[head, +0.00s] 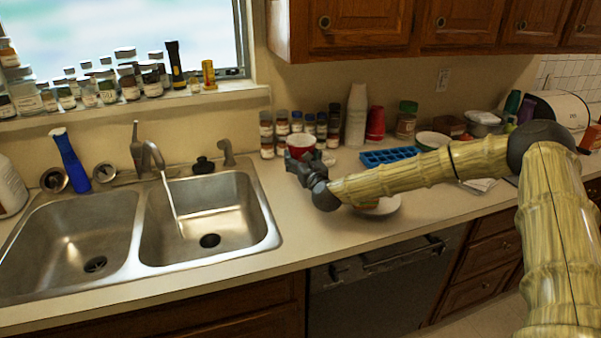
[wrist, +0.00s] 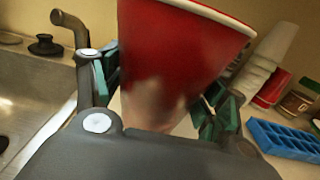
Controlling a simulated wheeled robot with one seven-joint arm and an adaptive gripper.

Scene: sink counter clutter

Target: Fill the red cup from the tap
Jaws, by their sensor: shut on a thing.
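The red cup (wrist: 172,55) has a white rim and is upright but looks tilted in the wrist view. My gripper (wrist: 160,95) is shut on it, with green-padded fingers on both sides. In the head view the red cup (head: 300,143) is over the counter right of the sink, in front of several spice jars, held by my gripper (head: 303,160). The tap (head: 147,156) runs, and a stream of water (head: 170,198) falls into the right basin (head: 208,222). The cup is to the right of the stream, apart from it. The inside of the cup is hidden.
Spice jars (head: 281,127), stacked white cups (head: 356,115) and red cups (head: 375,124) line the wall. A blue ice tray (head: 388,156) and a plate (head: 380,208) lie near my arm. The front counter beside the sink is clear.

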